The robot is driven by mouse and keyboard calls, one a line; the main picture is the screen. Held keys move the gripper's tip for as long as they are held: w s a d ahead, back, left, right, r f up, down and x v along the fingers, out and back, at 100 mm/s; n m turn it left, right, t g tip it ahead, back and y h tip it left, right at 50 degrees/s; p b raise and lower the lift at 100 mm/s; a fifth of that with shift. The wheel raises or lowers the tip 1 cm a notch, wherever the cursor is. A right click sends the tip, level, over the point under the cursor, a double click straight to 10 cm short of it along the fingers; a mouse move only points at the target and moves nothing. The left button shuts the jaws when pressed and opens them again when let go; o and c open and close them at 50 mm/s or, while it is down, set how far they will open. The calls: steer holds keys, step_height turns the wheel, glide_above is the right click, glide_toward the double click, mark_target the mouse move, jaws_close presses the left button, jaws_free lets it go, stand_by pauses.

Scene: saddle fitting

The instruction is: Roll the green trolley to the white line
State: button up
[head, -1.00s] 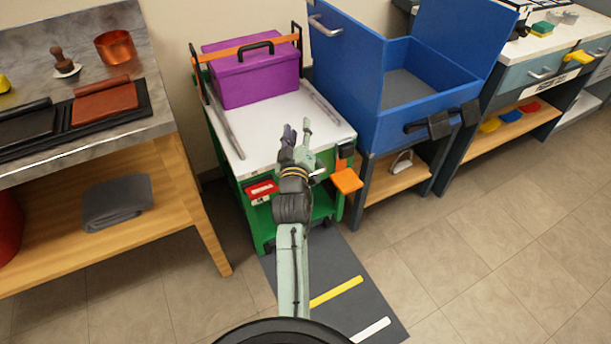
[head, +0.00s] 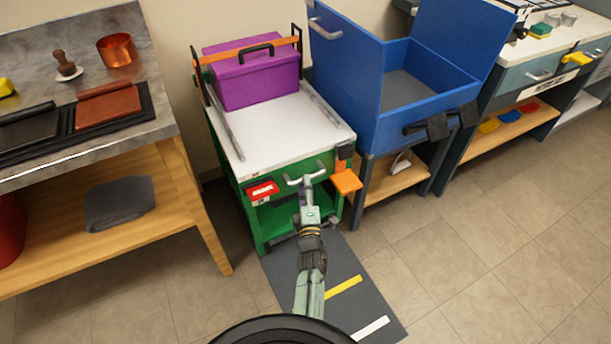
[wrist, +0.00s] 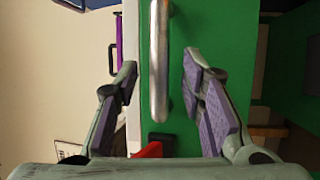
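The green trolley (head: 268,220) stands against the wall with a white top (head: 280,128), at the far end of a dark floor mat. A metal handle (head: 306,178) is on its front. The white line (head: 371,328) is at the mat's near end, beyond a yellow line (head: 344,287). My gripper (head: 306,190) is in front of the trolley at the handle. In the wrist view the gripper (wrist: 158,90) is open, with its two purple-padded fingers either side of the handle (wrist: 159,60) and a gap on both sides.
A wooden workbench (head: 170,190) stands left, an open blue chest (head: 375,125) right. The tiled floor in front is clear.

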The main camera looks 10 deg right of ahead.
steer(key=shift+x, duration=1.6)
jaws_close()
